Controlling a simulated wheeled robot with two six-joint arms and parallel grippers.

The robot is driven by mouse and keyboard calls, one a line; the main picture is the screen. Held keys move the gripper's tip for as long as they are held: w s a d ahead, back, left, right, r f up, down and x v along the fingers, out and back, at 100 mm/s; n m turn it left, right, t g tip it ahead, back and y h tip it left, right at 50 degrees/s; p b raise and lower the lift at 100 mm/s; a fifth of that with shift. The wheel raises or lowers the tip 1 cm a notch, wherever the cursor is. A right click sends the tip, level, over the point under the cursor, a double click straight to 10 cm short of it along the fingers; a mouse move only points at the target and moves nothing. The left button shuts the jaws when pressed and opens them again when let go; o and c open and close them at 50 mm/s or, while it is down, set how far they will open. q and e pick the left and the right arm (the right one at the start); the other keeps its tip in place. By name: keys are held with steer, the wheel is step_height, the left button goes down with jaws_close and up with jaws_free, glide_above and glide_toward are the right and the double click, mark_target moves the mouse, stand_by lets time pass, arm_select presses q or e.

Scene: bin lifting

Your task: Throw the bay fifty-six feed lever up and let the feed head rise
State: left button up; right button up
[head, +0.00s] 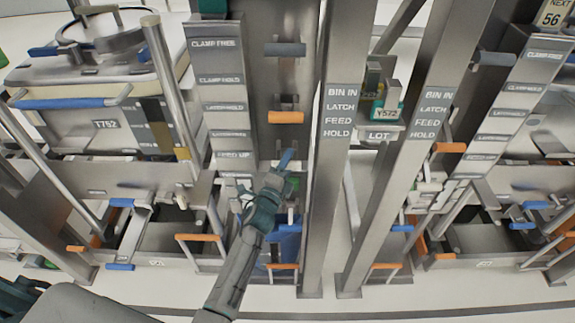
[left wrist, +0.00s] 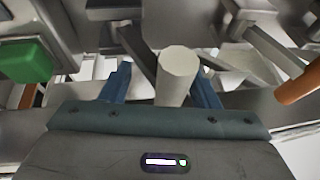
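My left gripper (head: 285,160) reaches into the middle bay, below an orange handle (head: 285,117) on the upright panel and apart from it. In the left wrist view its two blue fingers (left wrist: 160,85) stand apart. A pale round-ended bar (left wrist: 177,75) shows between them, nearer the right finger, with a gap on the left. I cannot tell whether this bar is the feed lever, or whether a finger touches it. A grey handle (head: 285,49) sits higher on the same panel. A sign with 56 (head: 553,14) is at the top right. My right gripper is out of view.
A steel post (head: 337,160) marked BIN IN, LATCH, FEED, HOLD stands just right of my gripper. A bin tagged T752 (head: 105,125) is in the left bay. A green block (left wrist: 28,62) and an orange handle (left wrist: 298,82) flank the fingers in the wrist view.

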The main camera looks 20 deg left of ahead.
arm_select(q)
steer(key=shift+w+r, duration=0.15)
steer(key=shift+r, duration=0.35)
steer(key=shift+s+f, duration=0.15)
steer(key=shift+s, duration=0.1)
steer(key=s+a+f+b, duration=0.1)
steer(key=s+f+b, duration=0.1)
steer(key=s, duration=0.8)
steer(key=shift+s+a+f, duration=0.15)
steer(key=shift+f, duration=0.05)
